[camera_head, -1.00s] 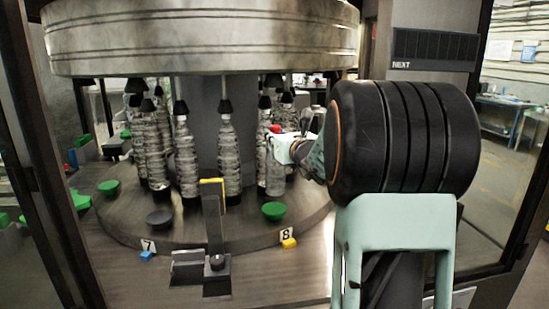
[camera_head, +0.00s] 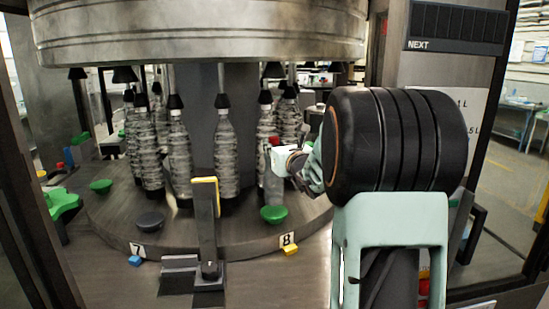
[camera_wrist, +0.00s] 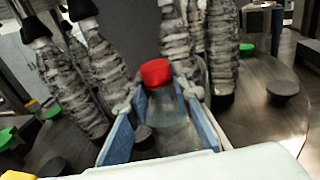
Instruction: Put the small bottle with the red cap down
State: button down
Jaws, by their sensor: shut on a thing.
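The small bottle (camera_head: 273,187) is clear and greyish with a red cap (camera_head: 275,141). It hangs roughly upright at the front right of the carousel, above or just behind a green dish (camera_head: 273,214); whether its base touches anything I cannot tell. My gripper (camera_head: 277,160) reaches in from the right and is shut on it below the cap. In the wrist view the red cap (camera_wrist: 156,72) stands between the blue-sided fingers of my gripper (camera_wrist: 160,98), and the clear body (camera_wrist: 168,130) shows between them.
Several wrinkled clear bottles (camera_head: 226,155) stand around the carousel plate (camera_head: 240,233), close behind my gripper. A steel drum (camera_head: 200,35) is overhead. A post with a yellow top (camera_head: 205,200) stands in front. A dark dish (camera_head: 150,221) is near label 7, a yellow block (camera_head: 289,249) by label 8.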

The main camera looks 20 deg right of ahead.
jog(key=f+b, duration=0.1)
jog(key=f, duration=0.2)
jog(key=shift+w+d+b, duration=0.1)
jog(key=shift+w+b, duration=0.25)
jog(key=shift+b, duration=0.05)
jog(key=shift+f, duration=0.25)
jog(key=shift+s+r, duration=0.15)
jog(key=shift+f+b, duration=0.2)
jog(key=shift+b, duration=0.1)
jog(key=c, duration=1.7)
grip_release()
jog(key=shift+s+r, duration=0.1)
jog(key=shift+s, duration=0.05)
jog(key=s, duration=0.4)
jog(key=s+b, duration=0.1)
jog(key=s, duration=0.2)
jog(key=s+a, duration=0.1)
jog(key=s, duration=0.3)
jog(key=shift+s+r+b, duration=0.25)
jog(key=shift+s+b, duration=0.05)
jog(key=shift+s, duration=0.05)
